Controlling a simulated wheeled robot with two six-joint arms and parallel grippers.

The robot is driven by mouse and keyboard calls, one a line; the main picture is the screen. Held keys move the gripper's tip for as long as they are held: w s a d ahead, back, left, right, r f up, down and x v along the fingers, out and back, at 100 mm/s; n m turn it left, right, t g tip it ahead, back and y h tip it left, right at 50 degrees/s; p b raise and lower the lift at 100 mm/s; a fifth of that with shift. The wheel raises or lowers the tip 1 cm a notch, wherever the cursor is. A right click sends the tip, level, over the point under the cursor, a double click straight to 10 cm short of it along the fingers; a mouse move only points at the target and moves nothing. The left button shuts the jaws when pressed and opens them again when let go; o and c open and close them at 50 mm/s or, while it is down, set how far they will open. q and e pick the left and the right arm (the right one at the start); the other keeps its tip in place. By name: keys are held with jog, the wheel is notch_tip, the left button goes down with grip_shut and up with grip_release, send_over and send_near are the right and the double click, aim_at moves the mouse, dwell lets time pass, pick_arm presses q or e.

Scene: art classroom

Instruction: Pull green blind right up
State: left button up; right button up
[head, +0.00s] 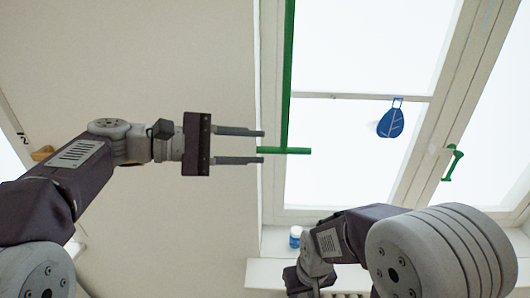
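A green strip (287,70) hangs down from the top edge of the head view in front of the left window. It ends in a short level green bar (290,151); together they look like an upside-down T. No wide green cloth shows. My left gripper (264,147) comes in from the left, open, with two grey fingers pointing right. In the picture the bar's left end lies between the fingertips; whether they touch it I cannot tell. My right gripper (300,283) is low in the view, partly hidden by its own arm, and its fingers are not clear.
A blue leaf-shaped ornament (390,122) hangs at the window's cross bar. A green window handle (452,163) is on the right frame.

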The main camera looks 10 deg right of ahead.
pick_arm(q)
jog(key=b+v, duration=0.1)
jog(key=v, duration=0.4)
jog(key=shift+s+a+r, duration=0.15)
jog(key=shift+a, duration=0.15)
